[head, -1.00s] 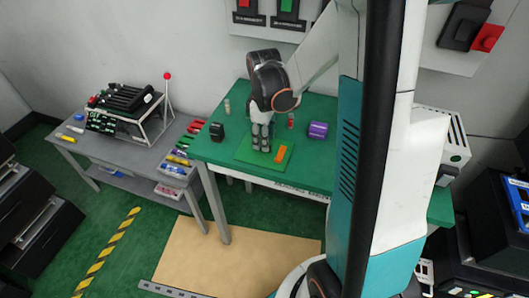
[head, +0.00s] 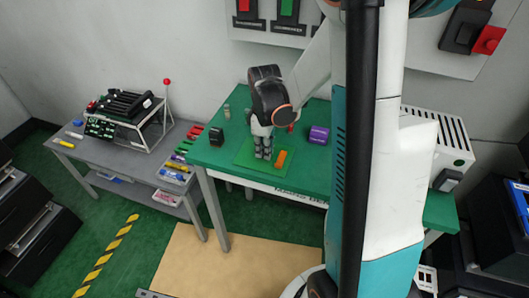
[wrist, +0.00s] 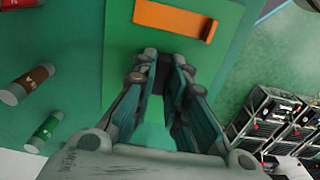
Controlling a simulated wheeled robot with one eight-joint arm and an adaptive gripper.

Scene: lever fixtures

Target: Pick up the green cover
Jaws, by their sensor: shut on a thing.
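My gripper (head: 263,154) points down over the green table, above a lighter green square (head: 243,156). In the head view the piece is hidden by the gripper. An orange block (head: 281,158) lies on the square beside the fingers; it also shows in the wrist view (wrist: 175,19), just beyond the fingertips.
A black block (head: 216,136) stands left of the square and a purple block (head: 318,134) right of it. Small cylinders stand behind, including a green one (wrist: 44,133) and a brown one (wrist: 28,85). A grey side table (head: 110,150) with a rack stands left.

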